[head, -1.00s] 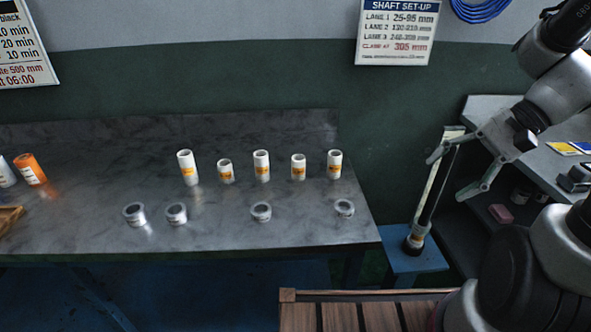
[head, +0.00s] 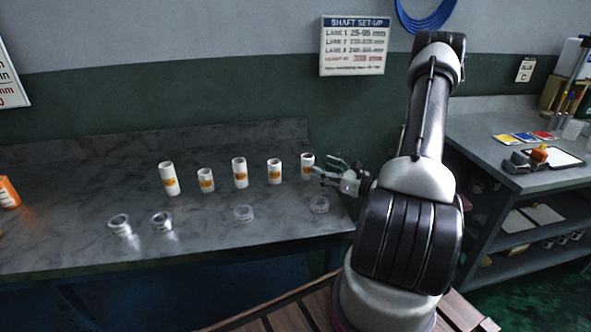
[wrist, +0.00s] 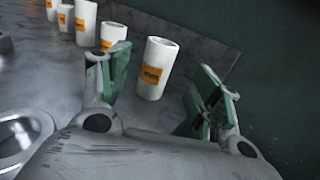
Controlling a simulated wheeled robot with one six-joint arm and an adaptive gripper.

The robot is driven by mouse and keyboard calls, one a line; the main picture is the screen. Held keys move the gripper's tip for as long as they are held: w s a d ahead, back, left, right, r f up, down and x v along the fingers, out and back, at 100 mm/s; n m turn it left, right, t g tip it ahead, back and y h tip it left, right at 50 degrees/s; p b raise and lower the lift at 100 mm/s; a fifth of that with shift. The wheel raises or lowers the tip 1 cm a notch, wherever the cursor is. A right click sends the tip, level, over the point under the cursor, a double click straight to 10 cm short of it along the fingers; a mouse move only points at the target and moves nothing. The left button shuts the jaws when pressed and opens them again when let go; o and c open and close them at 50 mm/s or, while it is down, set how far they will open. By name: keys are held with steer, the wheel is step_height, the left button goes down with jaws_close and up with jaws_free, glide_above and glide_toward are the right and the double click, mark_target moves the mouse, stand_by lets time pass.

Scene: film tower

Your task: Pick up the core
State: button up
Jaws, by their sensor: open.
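Several white cores with orange labels stand upright in a row on the grey bench. The rightmost core (head: 307,168) is the closest to my gripper (head: 325,174), which reaches in from its right. In the wrist view the same core (wrist: 155,72) appears in the gap of my gripper (wrist: 162,82), nearer the left finger. The gripper is open, with green finger pads. It holds nothing. I cannot tell how far the core lies beyond the fingertips. Another core (wrist: 112,36) stands just left of the left finger and is partly hidden by it.
Other cores, such as the tall leftmost one (head: 169,180), stand further left. A shelf unit (head: 500,150) stands at the right.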

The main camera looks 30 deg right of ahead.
mark_target(308, 162)
steer(key=x, duration=0.7)
steer(key=shift+a+f, duration=0.1)
steer(key=shift+c, duration=0.3)
steer(key=c, duration=1.1)
steer(key=shift+o, duration=0.2)
step_height(308, 162, up, 10)
